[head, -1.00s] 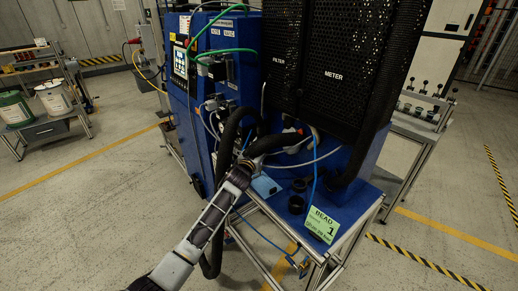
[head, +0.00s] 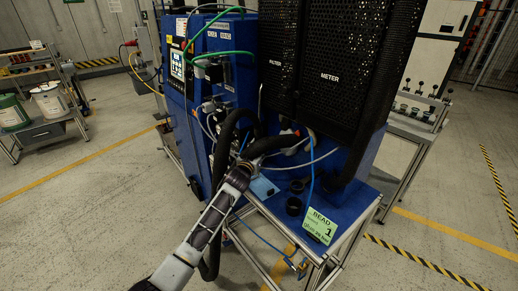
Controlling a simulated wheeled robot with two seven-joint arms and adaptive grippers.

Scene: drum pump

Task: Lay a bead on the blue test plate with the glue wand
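The blue test plate (head: 264,188) appears as a small light-blue flat piece on the bench, close to the end of my arm. My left arm reaches in from the lower left, and its gripper (head: 243,169) is at the bench's left edge, beside the plate and against a thick black hose. The fingers are too dark and small to tell whether they are open or shut. I cannot make out the glue wand clearly; the thick black hose (head: 224,150) loops down by the gripper. My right gripper is not in view.
The blue pump cabinet (head: 210,100) and a black mesh guard (head: 335,75) stand behind the bench (head: 345,198). Black cups (head: 294,206) and a green "BEAD 1" card (head: 319,226) are on the bench's right front. A thin blue hose hangs below.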

